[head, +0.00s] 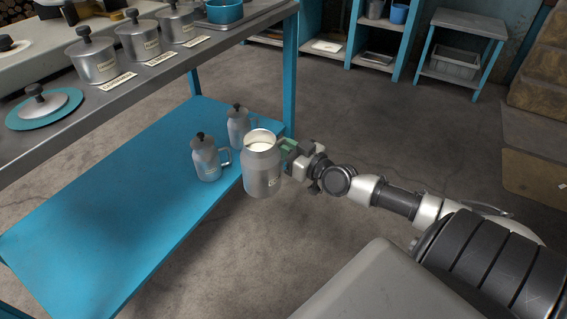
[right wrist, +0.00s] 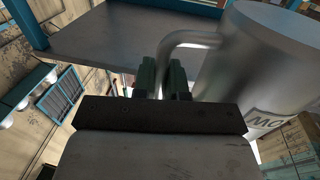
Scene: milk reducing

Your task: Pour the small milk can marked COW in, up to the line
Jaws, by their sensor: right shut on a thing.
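An open metal milk can (head: 262,168) with a pale label and white milk inside is held in the air beside the table, roughly upright in the head view. My right gripper (head: 290,150) is shut on its handle (right wrist: 188,42). The right wrist view shows the fingers (right wrist: 163,82) around this handle and a label (right wrist: 268,122) on the can, partly cut off, with letters like "MO", which fit COW upside down. Two lidded cans, a nearer one (head: 206,158) and a farther one (head: 238,126), stand on the blue lower shelf. My left gripper is out of view. No fill line can be made out.
Several lidded pots (head: 94,62) with name cards stand on the grey upper top (head: 150,78). A lid on a blue disc (head: 30,118) lies at its left. The blue lower shelf (head: 100,215) is mostly bare. A blue table leg (head: 290,75) stands behind the held can.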

